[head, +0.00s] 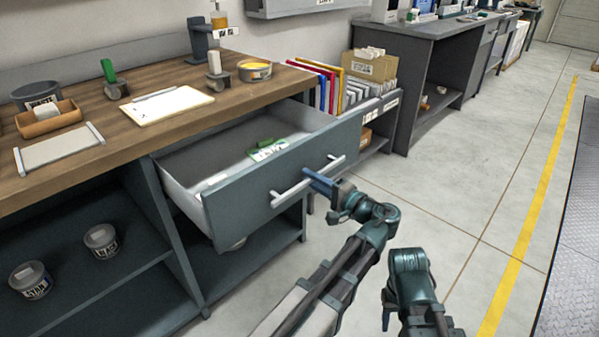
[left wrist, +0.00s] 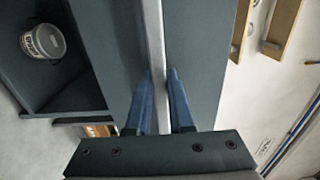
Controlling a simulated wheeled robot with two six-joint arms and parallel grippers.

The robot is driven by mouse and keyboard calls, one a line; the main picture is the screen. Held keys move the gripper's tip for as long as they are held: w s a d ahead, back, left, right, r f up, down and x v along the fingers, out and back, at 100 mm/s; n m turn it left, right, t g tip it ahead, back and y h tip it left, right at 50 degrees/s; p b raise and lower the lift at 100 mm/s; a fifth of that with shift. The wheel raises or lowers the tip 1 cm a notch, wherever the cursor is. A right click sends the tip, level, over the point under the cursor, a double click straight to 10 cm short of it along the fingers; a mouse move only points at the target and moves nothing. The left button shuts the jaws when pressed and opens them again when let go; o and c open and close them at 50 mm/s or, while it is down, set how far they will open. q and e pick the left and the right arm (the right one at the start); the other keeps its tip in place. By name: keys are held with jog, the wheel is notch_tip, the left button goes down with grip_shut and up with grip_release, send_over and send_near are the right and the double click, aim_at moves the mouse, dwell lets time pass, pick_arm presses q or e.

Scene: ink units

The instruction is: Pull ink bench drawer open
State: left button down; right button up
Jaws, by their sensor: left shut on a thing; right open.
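The ink bench drawer (head: 250,199) stands well out from under the wooden bench top, and its inside shows from above. Its light bar handle (head: 290,188) runs across the dark front. My left gripper (head: 318,180) is shut on the handle, towards its right end. In the left wrist view the handle (left wrist: 155,40) runs between the two blue fingers (left wrist: 161,90). A green object with a pale label (head: 268,149) lies in the drawer. Of my right arm, links show at the lower right of the head view; its fingers do not show.
The bench top (head: 130,130) holds a clipboard (head: 166,105), a tray (head: 58,149) and tins. Labelled tins (head: 101,240) stand on the shelf below. A rack of folders (head: 330,90) stands right of the drawer. The floor (head: 460,190) right of the arm is clear.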

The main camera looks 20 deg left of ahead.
pick_arm(q)
jog(key=shift+v, duration=1.2)
pick_arm(e)
jog(key=shift+s+d, duration=0.15)
jog(key=shift+d, duration=0.25)
pick_arm(q)
jog(key=c, duration=0.8)
grip_release()
